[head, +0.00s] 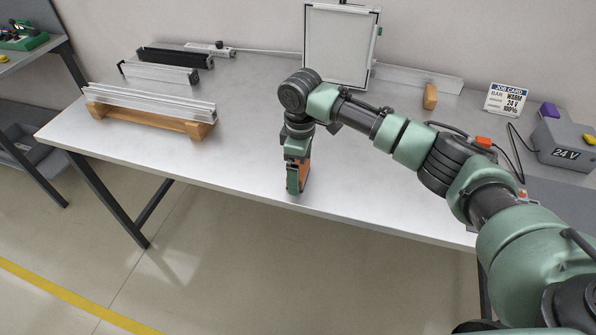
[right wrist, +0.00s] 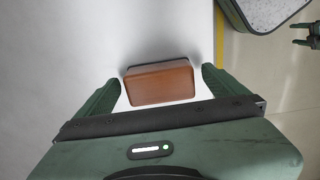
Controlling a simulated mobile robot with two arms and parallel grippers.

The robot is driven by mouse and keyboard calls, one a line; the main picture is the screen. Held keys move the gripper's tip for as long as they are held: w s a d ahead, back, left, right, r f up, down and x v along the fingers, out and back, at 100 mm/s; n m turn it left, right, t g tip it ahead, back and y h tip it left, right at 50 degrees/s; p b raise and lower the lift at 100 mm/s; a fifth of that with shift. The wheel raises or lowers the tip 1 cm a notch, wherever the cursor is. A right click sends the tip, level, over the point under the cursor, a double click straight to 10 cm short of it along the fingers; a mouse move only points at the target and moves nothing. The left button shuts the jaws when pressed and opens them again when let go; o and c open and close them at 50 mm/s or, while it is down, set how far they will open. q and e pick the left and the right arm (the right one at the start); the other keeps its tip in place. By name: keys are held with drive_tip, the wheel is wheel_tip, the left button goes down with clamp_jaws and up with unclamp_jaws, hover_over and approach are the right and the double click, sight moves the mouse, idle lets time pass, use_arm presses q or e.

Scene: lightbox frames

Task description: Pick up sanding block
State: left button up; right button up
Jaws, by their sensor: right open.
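The sanding block (right wrist: 160,84) is a brown-orange block with a dark layer along its far side. In the right wrist view it lies between the fingers of my right gripper (right wrist: 161,77). A small dark green two-pronged part at the right wrist view's right edge may be my left gripper.
The white table (head: 240,165) is clear around the gripper. A wooden cradle (head: 150,120) with metal bars stands left. A framed panel (head: 340,45), a wooden block (head: 430,97), a job card (head: 506,99) and a grey 24 V box (head: 565,145) stand behind and right.

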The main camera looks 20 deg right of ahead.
drive_tip(key=shift+f, duration=0.5)
drive_tip(key=c, duration=1.5)
use_arm(q)
drive_tip(key=shift+s+a, duration=0.25)
use_arm(e)
drive_tip(key=shift+r, duration=0.15)
drive_tip(key=shift+w+r, duration=0.1)
drive_tip(key=shift+r, duration=0.5)
use_arm(q)
drive_tip(key=shift+f+b, duration=0.45)
use_arm(e)
wheel_tip(320, 180, up, 19)
drive_tip(key=shift+f, duration=0.15)
